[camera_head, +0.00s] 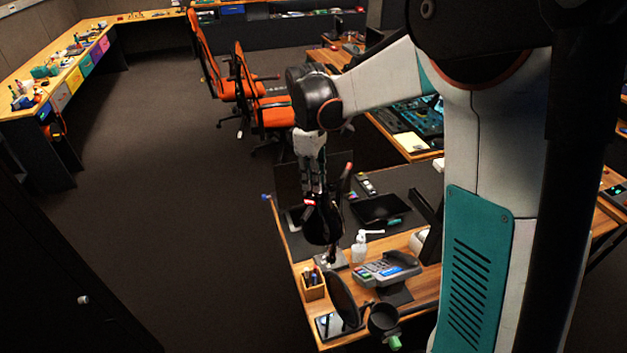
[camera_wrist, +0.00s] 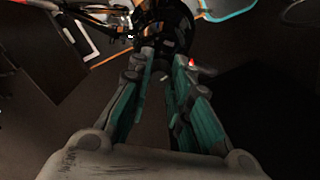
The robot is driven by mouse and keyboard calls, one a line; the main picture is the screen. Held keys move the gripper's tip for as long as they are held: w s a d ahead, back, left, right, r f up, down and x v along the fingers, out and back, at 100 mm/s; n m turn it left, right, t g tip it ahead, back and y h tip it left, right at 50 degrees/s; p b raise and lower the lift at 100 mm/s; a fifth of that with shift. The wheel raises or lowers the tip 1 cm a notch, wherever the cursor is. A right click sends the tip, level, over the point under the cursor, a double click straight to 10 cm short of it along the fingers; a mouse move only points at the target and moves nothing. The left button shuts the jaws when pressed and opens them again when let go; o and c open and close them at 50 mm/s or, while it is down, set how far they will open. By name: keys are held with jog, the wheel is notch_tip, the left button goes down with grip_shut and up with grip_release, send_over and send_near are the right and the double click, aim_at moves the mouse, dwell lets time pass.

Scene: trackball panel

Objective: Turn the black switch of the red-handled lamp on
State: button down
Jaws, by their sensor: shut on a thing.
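A black lamp (camera_head: 322,226) stands at the near left of the wooden desk, on a stand with a small base. Its dark head also shows at the top of the wrist view (camera_wrist: 172,22). A red tip (camera_head: 348,167) sticks up to the right of my gripper in the head view. My gripper (camera_head: 312,192) reaches down from above onto the top of the lamp. In the wrist view its fingers (camera_wrist: 163,58) close in on the dark lamp head, shut on part of it. A small red-and-white piece (camera_wrist: 205,68) shows right of the fingertips. I cannot make out the black switch.
A dark tablet (camera_head: 380,209) lies behind. Open floor is at left.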

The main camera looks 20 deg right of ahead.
jog(key=shift+n, duration=0.3)
dwell(0.4)
jog(key=c, duration=1.4)
grip_release()
jog(key=shift+c, duration=0.2)
notch_tip(320, 180, up, 12)
jog(key=shift+w+a, duration=0.25)
jog(key=shift+w, duration=0.15)
